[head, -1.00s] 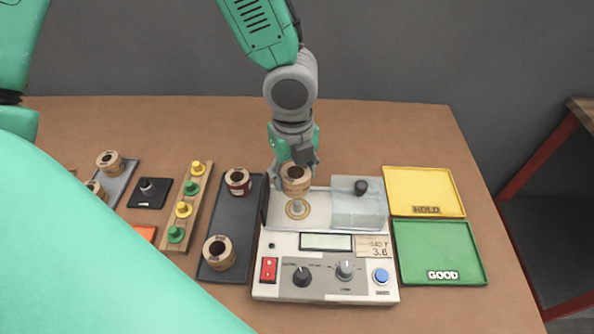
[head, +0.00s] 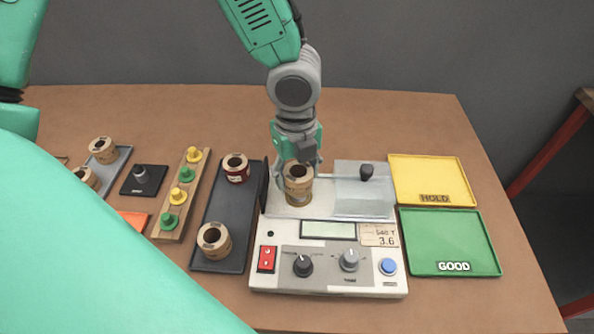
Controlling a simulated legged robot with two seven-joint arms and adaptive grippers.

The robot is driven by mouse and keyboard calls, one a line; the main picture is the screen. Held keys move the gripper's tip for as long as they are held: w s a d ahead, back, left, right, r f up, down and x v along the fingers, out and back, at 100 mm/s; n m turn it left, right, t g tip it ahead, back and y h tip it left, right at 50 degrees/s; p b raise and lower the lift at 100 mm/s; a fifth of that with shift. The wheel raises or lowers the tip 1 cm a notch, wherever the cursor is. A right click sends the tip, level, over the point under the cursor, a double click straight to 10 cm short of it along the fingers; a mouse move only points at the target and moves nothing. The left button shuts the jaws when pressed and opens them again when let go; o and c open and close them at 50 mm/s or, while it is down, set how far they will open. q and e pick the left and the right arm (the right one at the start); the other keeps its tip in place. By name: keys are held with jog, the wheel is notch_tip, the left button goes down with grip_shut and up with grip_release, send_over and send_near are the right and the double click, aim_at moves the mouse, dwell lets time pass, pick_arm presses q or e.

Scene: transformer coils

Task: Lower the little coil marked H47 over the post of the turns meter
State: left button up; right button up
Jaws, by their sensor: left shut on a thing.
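My left gripper (head: 299,164) comes down from the top of the head view and is shut on a small tan coil (head: 298,184). The coil is upright, its dark bore facing up. Any marking on it is too small to read. It is at the post position of the turns meter (head: 325,270), just above or at the brass ring at the post's foot. The post is hidden by the coil, so I cannot tell how far down the coil sits. My right gripper is not in view.
Right of the coil is the meter's clear cover (head: 355,196) with a dark knob. A dark tray (head: 222,222) with two coils lies left of the meter. The yellow HOLD tray (head: 430,178) and green GOOD tray (head: 450,238) are empty. A wooden rack (head: 182,190) holds coloured pegs.

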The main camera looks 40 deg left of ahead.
pick_arm(q)
jog(key=shift+d, duration=0.15)
jog(key=shift+p, duration=0.3)
dwell(0.3)
jog(key=shift+p, duration=0.35)
dwell(0.3)
jog(key=shift+f, duration=0.2)
dwell(0.4)
jog(key=shift+f+b, duration=0.75)
jog(key=shift+f, duration=0.55)
jog(key=o, duration=1.3)
jog(key=shift+o, duration=0.4)
jog(key=o, duration=0.3)
jog(key=shift+r, duration=0.1)
